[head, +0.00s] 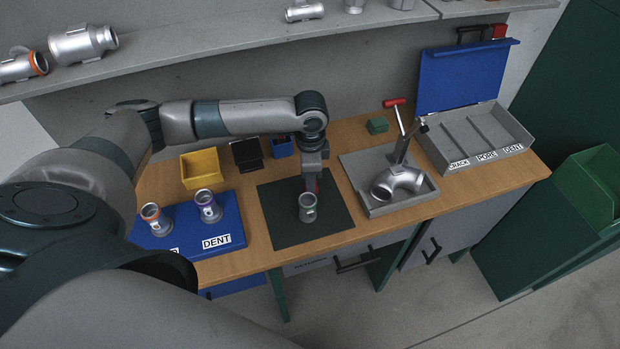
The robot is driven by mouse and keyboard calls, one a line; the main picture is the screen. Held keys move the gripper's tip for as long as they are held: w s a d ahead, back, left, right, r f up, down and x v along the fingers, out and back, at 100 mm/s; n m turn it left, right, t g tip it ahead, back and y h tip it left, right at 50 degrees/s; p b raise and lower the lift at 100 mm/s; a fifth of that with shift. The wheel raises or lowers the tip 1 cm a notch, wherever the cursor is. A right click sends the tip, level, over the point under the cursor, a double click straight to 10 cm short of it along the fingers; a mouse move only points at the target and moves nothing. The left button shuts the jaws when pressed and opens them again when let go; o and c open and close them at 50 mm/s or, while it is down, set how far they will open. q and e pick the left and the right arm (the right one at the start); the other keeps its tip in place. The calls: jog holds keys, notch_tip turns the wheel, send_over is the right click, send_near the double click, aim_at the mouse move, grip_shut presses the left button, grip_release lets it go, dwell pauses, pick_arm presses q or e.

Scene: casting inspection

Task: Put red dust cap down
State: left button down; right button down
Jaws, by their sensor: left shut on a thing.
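My left gripper (312,183) points down over the dark mat (328,226), just behind a small grey metal casting (307,208) that stands upright there. It is shut on a small red thing, which I take to be the red dust cap (318,185); only a sliver of red shows between the fingers. I cannot tell whether the cap touches the mat or the casting. My right gripper is not in view.
Two castings (208,207) stand on a blue tray (233,237) at left. A yellow bin (200,164), black holder (246,153) and small blue bin (281,148) are behind.

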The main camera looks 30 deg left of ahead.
pick_arm(q)
jog(key=shift+f, duration=0.2)
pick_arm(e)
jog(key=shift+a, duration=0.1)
pick_arm(q)
jog(key=shift+f, duration=0.1)
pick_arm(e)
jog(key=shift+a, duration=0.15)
pick_arm(q)
jog(key=c, duration=1.5)
grip_release()
